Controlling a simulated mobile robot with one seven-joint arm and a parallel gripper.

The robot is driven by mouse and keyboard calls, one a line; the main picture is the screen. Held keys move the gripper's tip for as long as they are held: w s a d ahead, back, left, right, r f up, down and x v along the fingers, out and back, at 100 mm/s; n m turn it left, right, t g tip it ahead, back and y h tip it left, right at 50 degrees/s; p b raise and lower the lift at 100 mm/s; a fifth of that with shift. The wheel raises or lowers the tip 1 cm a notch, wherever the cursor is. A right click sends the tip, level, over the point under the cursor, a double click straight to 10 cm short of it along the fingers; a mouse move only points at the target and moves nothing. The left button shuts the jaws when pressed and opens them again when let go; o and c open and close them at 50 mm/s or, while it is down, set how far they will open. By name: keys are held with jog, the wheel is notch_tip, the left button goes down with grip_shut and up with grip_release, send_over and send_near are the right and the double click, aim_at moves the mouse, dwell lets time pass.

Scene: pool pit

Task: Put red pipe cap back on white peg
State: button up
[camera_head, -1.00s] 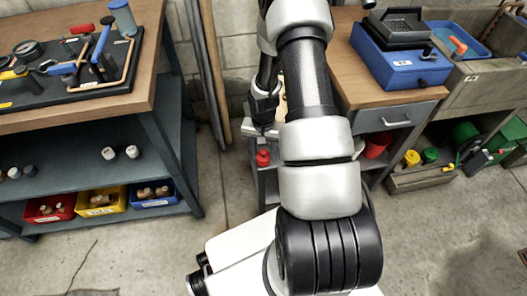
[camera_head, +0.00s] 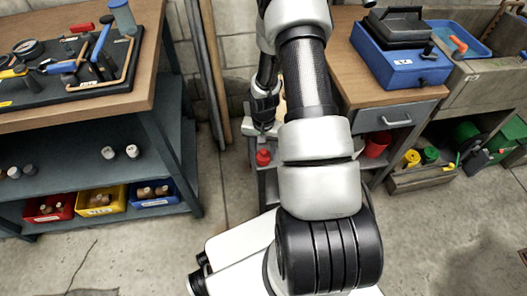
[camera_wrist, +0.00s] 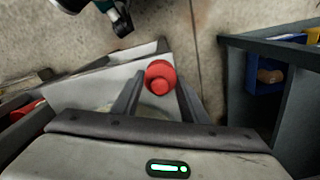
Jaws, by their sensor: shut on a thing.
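In the wrist view, the red pipe cap (camera_wrist: 160,77) sits between the fingertips of my gripper (camera_wrist: 160,84), which is shut on it. It has a round body with a smaller round end facing the camera. In the head view my gripper (camera_head: 263,122) is partly hidden by my arm, at the small bench behind it. A red piece (camera_head: 263,157) shows just below it, in front of the bench; I cannot tell surely whether it is the same cap. I cannot make out the white peg in either view.
A tool bench (camera_head: 140,92) with shelves stands at the left. Small white pieces (camera_head: 120,152) stand on its shelf above red, yellow and blue bins. A blue case (camera_head: 402,66) sits on the right bench. A low crate (camera_head: 420,180) and open floor lie at the right.

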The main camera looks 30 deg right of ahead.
aim_at(263, 150)
jog(key=shift+f+b, duration=0.5)
jog(key=shift+f, duration=0.15)
jog(key=o, duration=0.8)
jog(key=shift+r, duration=0.1)
jog(key=shift+r+p, duration=3.8)
jog(key=shift+r, duration=1.65)
